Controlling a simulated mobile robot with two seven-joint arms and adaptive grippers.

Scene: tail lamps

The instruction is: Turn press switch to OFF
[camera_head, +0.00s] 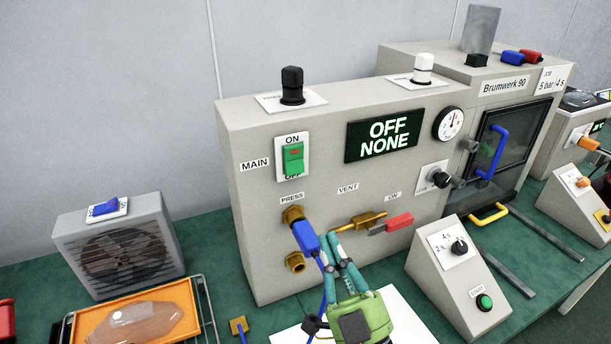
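The grey press machine (340,100) has a green rocker switch (293,158) labelled MAIN, with ON above it and OFF below. The display (385,136) reads OFF NONE. Below the PRESS label, a blue hose plug (305,237) sits at the upper brass port (292,214); a second brass port (296,262) below is free. My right gripper (331,244), green with teal fingers, is low in front of the panel, beside the plug's right end. Its fingertips are close together; whether they touch or hold the plug is unclear. My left gripper is not in view.
A brass vent valve with a red handle (398,222) is right of my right gripper. A START box (457,275) stands at lower right. A fan box (115,245) and an orange tray (100,307) are at left. Black (292,86) and white (423,68) knobs top the machine.

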